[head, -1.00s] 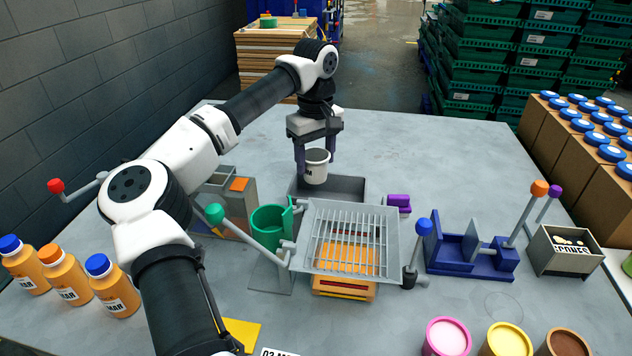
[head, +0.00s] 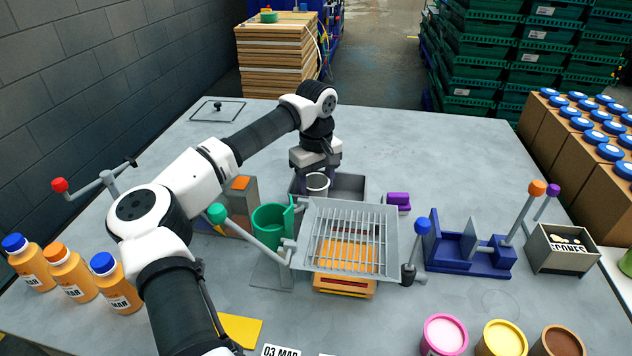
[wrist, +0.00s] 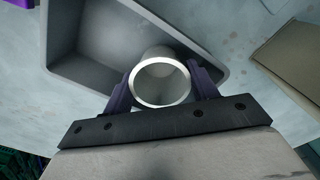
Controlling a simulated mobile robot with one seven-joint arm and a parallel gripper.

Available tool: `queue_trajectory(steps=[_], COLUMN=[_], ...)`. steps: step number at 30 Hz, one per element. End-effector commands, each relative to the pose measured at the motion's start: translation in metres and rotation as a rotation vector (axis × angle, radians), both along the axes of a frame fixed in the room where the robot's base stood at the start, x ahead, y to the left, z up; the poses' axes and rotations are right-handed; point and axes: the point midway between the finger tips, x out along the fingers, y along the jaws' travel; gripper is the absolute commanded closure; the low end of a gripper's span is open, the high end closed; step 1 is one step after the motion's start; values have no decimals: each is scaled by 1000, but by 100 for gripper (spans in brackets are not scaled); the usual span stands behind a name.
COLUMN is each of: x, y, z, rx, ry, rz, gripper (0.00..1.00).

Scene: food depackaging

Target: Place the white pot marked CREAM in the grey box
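The white pot (head: 317,182) is between the fingers of my gripper (head: 317,170), upright and low over the left part of the grey box (head: 347,184). In the wrist view, the pot's round rim (wrist: 162,83) sits between the two purple fingers of my gripper (wrist: 161,88), which press against its sides. The wrist view shows the pot inside the outline of the grey box (wrist: 65,65), near one wall. I cannot tell whether its base touches the box floor. The CREAM marking is not readable.
A slotted grey tray (head: 390,235) on an orange base stands in front of the box. A green cylinder (head: 269,222) is to its left, a purple block (head: 398,200) to the right. A blue lever fixture (head: 470,258) stands further right.

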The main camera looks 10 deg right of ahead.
Motion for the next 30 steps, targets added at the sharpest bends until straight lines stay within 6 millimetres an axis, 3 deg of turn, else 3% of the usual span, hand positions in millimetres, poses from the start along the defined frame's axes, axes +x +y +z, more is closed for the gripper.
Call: queue_trajectory(steps=[1, 5, 14, 30], x=[0, 0, 1, 1], y=[0, 0, 0, 0], z=[0, 0, 8, 109], rx=[0, 1, 1, 1], ry=[0, 0, -2, -2], rz=[0, 0, 2, 2], gripper=[36, 20, 20, 20])
